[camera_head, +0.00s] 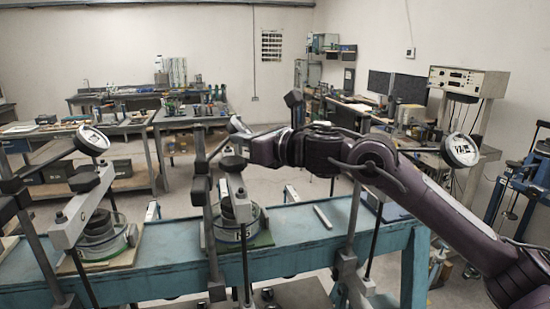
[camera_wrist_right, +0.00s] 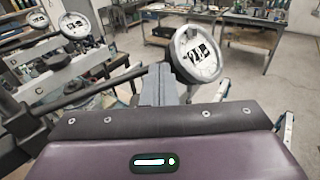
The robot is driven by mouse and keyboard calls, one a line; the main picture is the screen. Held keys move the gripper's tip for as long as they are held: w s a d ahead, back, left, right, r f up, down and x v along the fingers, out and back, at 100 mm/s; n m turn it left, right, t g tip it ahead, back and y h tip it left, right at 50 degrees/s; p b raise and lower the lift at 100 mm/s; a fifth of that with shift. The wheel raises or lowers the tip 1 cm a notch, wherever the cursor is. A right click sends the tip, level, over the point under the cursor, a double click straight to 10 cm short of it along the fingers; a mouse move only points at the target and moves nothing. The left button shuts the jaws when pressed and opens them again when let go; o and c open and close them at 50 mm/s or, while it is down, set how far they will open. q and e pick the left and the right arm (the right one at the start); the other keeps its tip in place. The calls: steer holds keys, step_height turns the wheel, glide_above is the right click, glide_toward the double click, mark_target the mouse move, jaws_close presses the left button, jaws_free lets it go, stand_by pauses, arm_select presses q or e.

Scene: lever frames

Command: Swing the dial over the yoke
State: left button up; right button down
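A round white-faced dial (camera_head: 238,125) sits on a dark rod above the middle press, partly hidden by my right arm in the head view. In the right wrist view the dial (camera_wrist_right: 195,53) is large, just right of my right gripper (camera_wrist_right: 160,78). The gripper's grey fingers are close together where the dial's rod meets them, and seem shut on it. In the head view my right gripper (camera_head: 238,146) is at the middle press, mostly seen end-on. The white yoke (camera_head: 231,180) is below the gripper, over a round stacked piece. My left gripper is not in view.
A similar press with a dial (camera_head: 92,140) and white yoke (camera_head: 82,208) stands at left; another dial (camera_head: 462,150) is at right, behind my arm. The presses stand along a blue bench (camera_head: 300,240). Upright posts rise close around my gripper. Workbenches stand farther back.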

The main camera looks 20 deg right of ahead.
steer(key=shift+x, duration=0.8)
steer(key=shift+a+r+b, duration=0.1)
steer(key=shift+a+b, duration=0.25)
steer(key=shift+b, duration=0.05)
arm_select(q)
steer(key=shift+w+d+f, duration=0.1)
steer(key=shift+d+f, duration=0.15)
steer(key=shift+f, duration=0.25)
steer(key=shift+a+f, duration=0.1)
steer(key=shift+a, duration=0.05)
arm_select(e)
steer(key=shift+d+r, duration=0.1)
